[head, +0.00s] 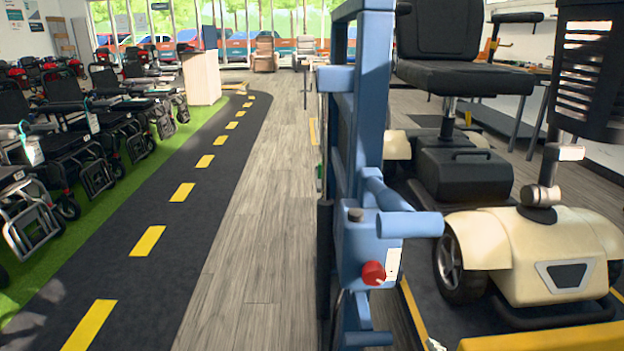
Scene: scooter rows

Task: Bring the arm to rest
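Neither of my arms nor grippers shows in the head view. A blue metal frame (372,110) stands upright just right of the middle, close to me. It has a blue box (358,245) with a red round knob (374,273) and a white label. A cream mobility scooter (520,250) with a black seat (450,75) stands to the right of it, partly hidden behind the frame. Its black front basket (590,70) is cut off by the right edge.
A dark track (150,215) with yellow dashes runs along the left, beside green turf (95,210) with a row of folding wheelchairs (110,110). Grey wooden floor (265,200) between track and blue frame is clear. A pale counter (202,78) and armchairs (264,55) stand farther back.

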